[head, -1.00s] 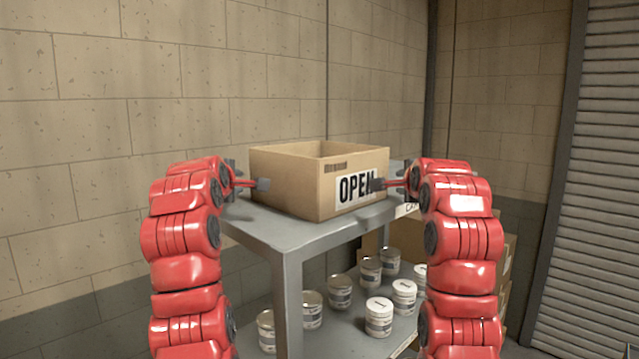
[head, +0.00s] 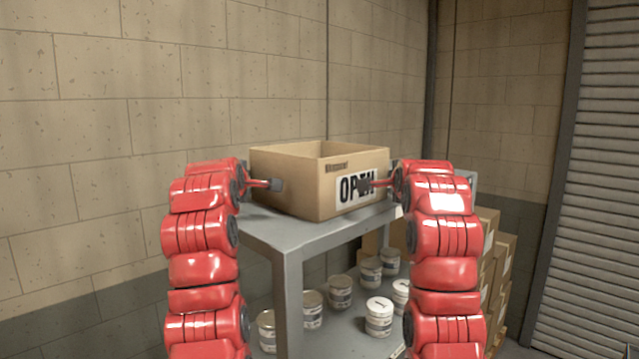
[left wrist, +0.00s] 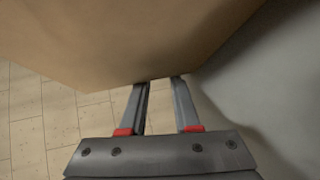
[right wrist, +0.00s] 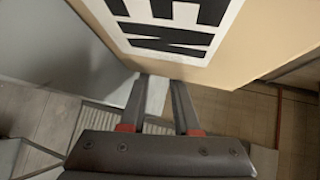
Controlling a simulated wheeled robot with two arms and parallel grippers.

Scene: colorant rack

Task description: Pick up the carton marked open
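The open-topped brown carton (head: 290,185) stands upright on the grey shelf unit's top (head: 290,230). A white label reading OPEN (head: 347,192) is on its front right face. My left gripper (head: 275,184) is at the carton's left face, and my right gripper (head: 365,185) is in front of the label, covering part of it. In the left wrist view the fingers (left wrist: 160,80) are apart with nothing between them, close to the carton wall (left wrist: 130,40). In the right wrist view the fingers (right wrist: 160,80) are also apart and empty beside the label (right wrist: 180,25). Contact with the carton is unclear.
Several cans (head: 379,316) stand on the lower shelf (head: 345,345). Stacked brown boxes (head: 503,260) are on the right behind my right arm. A block wall (head: 200,80) stands behind, and a roller shutter (head: 590,200) is at the far right.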

